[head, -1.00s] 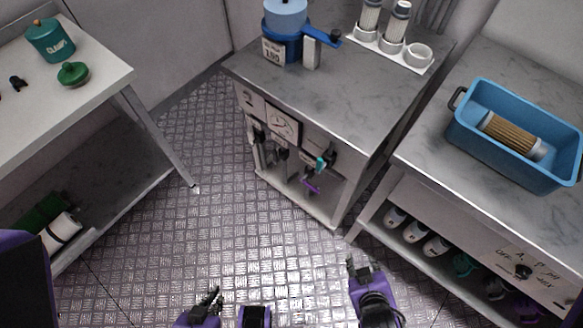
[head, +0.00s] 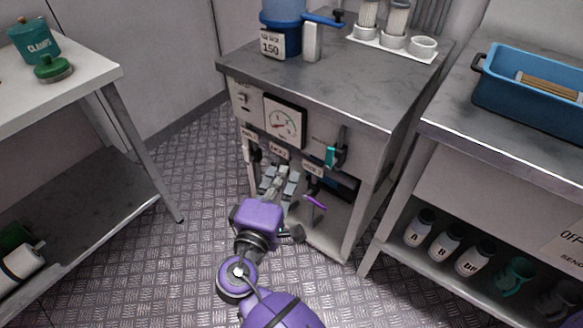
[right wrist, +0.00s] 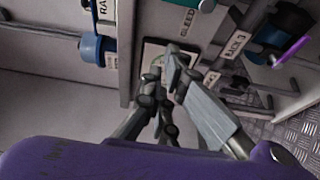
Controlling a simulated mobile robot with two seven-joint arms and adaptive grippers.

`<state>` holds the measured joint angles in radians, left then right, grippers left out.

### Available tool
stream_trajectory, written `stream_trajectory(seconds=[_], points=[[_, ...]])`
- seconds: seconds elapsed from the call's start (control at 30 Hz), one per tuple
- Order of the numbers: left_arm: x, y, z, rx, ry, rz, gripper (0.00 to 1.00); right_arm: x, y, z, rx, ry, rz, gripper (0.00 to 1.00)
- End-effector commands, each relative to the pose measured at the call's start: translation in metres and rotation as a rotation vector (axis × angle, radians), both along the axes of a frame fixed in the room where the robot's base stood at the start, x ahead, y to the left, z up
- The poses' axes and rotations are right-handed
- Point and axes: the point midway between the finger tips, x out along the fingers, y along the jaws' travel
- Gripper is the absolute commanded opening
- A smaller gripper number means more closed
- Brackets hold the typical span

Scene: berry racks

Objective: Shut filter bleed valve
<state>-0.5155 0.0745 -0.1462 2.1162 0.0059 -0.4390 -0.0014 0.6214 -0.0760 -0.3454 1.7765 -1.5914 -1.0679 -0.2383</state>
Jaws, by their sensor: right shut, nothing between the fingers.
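The filter cabinet front (head: 318,118) stands at centre, with a valve with a teal handle (head: 330,155) at its upper right. A BLEED label (right wrist: 187,22) is readable in the right wrist view beside the gauge; in the head view, small print near the teal handle is unreadable. A purple lever (head: 315,201) sits lower and shows in the right wrist view (right wrist: 293,50). My right gripper (head: 280,172) is shut and empty, in front of the RACK 2 label, left of and below the teal handle. Its fingers (right wrist: 172,80) overlap the gauge in the wrist view. My left gripper is out of view.
A dial gauge (head: 285,122) is on the cabinet front. A blue filter housing (head: 282,35) and white cup holder (head: 393,42) stand on top. A blue bin (head: 500,98) is on the right bench, bottles below. The left table (head: 70,95) holds a teal pot (head: 33,40).

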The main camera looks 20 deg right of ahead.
Motion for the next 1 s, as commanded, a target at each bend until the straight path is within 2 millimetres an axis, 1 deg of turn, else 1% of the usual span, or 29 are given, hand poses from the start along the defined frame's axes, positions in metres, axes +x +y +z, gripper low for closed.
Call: stream_trajectory(seconds=[0.13,0.37,0.47,0.57,0.67,0.9,0.97,1.0], points=[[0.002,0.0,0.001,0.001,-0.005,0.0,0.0,0.002,0.001,0.005,-0.011,-0.011,-0.005,0.0],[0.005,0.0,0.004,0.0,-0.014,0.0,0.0,0.002,0.001,0.004,-0.01,-0.01,-0.004,0.0],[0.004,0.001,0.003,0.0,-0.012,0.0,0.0,0.006,-0.002,0.004,-0.01,-0.01,-0.003,0.0],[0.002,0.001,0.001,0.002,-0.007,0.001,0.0,0.015,-0.008,0.004,-0.011,-0.01,-0.003,0.0],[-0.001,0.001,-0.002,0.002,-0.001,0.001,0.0,0.03,-0.018,0.004,-0.011,-0.011,-0.004,0.0],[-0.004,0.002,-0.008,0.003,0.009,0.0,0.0,0.075,-0.046,0.004,-0.012,-0.01,-0.004,0.0],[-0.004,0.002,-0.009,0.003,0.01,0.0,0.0,0.085,-0.052,0.004,-0.011,-0.01,-0.004,0.0],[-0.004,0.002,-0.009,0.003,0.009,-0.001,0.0,0.087,-0.057,0.003,-0.011,-0.008,-0.004,0.0]])
